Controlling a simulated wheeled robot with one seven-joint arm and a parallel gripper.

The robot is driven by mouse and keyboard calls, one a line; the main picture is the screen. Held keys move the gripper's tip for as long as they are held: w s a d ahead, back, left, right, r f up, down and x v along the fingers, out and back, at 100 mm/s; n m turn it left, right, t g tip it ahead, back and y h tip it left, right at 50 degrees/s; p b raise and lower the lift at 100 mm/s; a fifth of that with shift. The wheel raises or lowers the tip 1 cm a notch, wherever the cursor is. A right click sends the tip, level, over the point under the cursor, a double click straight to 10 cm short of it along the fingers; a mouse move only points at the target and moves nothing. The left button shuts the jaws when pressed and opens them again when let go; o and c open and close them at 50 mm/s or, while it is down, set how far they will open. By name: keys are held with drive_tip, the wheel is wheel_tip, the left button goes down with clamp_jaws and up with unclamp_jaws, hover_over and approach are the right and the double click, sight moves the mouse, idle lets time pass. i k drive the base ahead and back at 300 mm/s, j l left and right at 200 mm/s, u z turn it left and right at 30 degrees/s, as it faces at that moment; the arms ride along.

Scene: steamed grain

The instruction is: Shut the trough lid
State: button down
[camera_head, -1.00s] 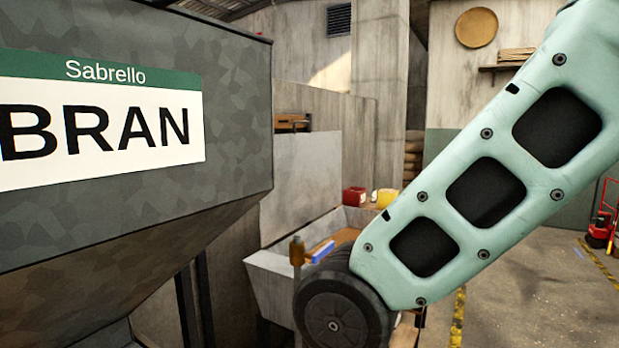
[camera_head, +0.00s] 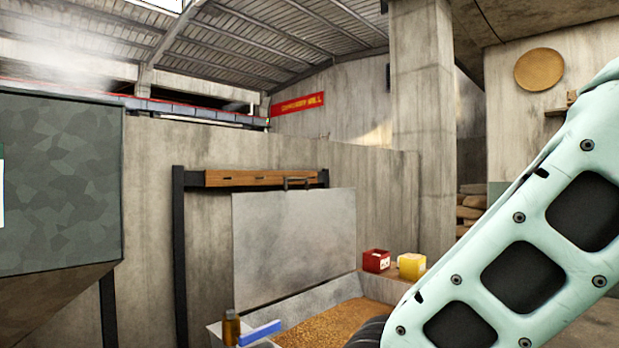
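The trough (camera_head: 357,286) stands low in the middle of the head view, with golden grain (camera_head: 330,326) inside. A large grey metal panel, which looks like the trough lid (camera_head: 293,245), stands upright along the trough's back side, so the trough is open. A wooden beam (camera_head: 250,178) with a dark bracket runs above the lid on dark posts. My pale green arm crosses the lower right, in front of the trough's right part. My gripper is not in view.
A brown bottle (camera_head: 231,327) and a blue block (camera_head: 260,333) sit at the trough's near left edge. A red box (camera_head: 376,261) and a yellow box (camera_head: 411,266) stand at its far right. A grey hopper (camera_head: 60,190) fills the left side.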

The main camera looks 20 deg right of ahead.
sight(285, 242)
drive_tip(key=i+l+u, duration=0.25)
drive_tip(key=l+u, duration=0.15)
drive_tip(key=l, duration=1.05)
drive_tip(key=l+u, duration=0.35)
drive_tip(key=l, duration=1.1)
drive_tip(key=i, duration=0.1)
